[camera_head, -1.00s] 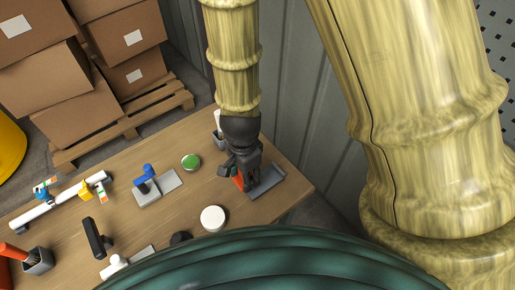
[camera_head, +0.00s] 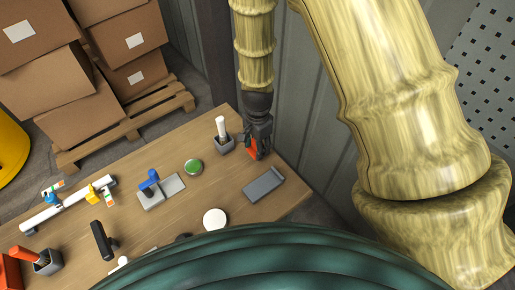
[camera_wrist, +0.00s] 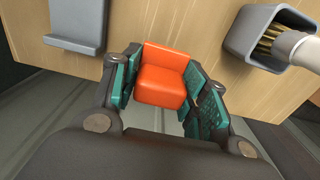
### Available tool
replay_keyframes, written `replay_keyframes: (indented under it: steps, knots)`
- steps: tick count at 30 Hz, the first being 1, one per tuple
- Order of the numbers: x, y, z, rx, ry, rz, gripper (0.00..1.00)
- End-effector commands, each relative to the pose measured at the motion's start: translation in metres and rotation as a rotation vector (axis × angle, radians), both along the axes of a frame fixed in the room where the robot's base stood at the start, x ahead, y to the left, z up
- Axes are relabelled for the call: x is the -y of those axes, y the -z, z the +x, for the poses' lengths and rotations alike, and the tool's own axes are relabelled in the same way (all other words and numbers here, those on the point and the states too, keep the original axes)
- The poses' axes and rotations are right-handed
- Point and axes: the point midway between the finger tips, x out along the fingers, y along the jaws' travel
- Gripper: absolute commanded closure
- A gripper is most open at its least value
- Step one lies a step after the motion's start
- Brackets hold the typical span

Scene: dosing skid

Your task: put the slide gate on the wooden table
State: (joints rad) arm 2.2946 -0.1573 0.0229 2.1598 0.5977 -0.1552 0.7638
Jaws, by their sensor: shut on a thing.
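The slide gate, seen as an orange blocky piece with a raised back (camera_wrist: 162,78), is between the fingers of my gripper (camera_wrist: 163,92) in the wrist view. The gripper is shut on it. In the head view my gripper (camera_head: 256,148) and the orange piece (camera_head: 252,150) are at the wooden table's (camera_head: 225,185) back right edge. The fingers partly hide the piece. I cannot tell whether it touches the tabletop. A grey plate with a lip (camera_head: 263,185) lies on the table apart from the gripper; it also shows in the wrist view (camera_wrist: 77,25).
A grey cup (camera_head: 225,146) with a white-handled brush stands just left of the gripper. A green-topped disc (camera_head: 193,167), a blue-handled valve (camera_head: 149,180), a white disc (camera_head: 215,219) and a white pipe (camera_head: 70,205) are on the table. A grey wall stands behind.

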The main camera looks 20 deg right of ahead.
Motion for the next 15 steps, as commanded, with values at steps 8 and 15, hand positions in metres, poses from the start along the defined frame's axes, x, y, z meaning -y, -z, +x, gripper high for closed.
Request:
replay_keyframes:
  steps: [8,15]
  knots:
    - [0.000,0.022,0.000,0.000,0.000,0.000,0.81]
    - [0.000,0.026,0.000,0.000,0.000,0.000,0.81]
